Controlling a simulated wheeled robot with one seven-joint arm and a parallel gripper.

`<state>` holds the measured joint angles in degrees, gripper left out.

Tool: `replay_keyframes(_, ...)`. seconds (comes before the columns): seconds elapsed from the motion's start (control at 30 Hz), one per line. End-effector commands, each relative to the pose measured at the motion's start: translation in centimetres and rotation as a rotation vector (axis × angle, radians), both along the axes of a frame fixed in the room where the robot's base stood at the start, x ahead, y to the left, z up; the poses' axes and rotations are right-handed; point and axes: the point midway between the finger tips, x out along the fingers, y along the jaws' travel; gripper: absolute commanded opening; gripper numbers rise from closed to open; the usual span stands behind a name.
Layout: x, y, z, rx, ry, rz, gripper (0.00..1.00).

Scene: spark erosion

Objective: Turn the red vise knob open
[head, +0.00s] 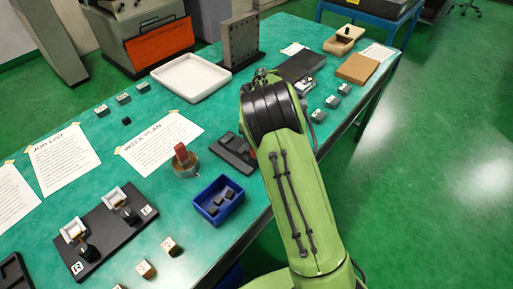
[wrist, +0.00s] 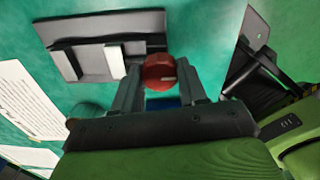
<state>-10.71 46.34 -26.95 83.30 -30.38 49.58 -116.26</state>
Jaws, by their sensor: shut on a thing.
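The vise (wrist: 88,62) is a dark grey plate with raised jaws, and a pale block stands between them in the wrist view. Its red knob (wrist: 158,66) is at the vise's near right side, between my fingers. My gripper (wrist: 160,78) is shut on the red knob, one finger on each side. In the head view the vise (head: 231,150) lies on the green table, partly behind my arm. My gripper is hidden there behind my arm, and the knob is mostly covered.
A blue bin (head: 229,212) with dark pieces stands close in front of the vise. Left of it is a round holder with a red-topped item (head: 181,152). A white tray (head: 190,90) and an upright grey plate (head: 240,58) are behind. Papers lie at left.

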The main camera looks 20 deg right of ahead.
Motion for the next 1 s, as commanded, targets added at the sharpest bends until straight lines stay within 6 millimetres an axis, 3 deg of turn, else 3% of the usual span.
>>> replay_keyframes(0.57,0.17,0.03,0.20,0.000,-0.008,0.037,0.12)
replay_keyframes(0.6,0.17,0.03,0.20,0.000,-0.008,0.037,0.43)
replay_keyframes(0.73,0.12,0.03,0.16,0.000,-0.006,0.036,0.63)
replay_keyframes(0.77,0.11,0.02,0.14,0.000,-0.005,0.036,0.68)
replay_keyframes(1.0,0.06,0.01,0.09,0.000,-0.003,0.035,0.68)
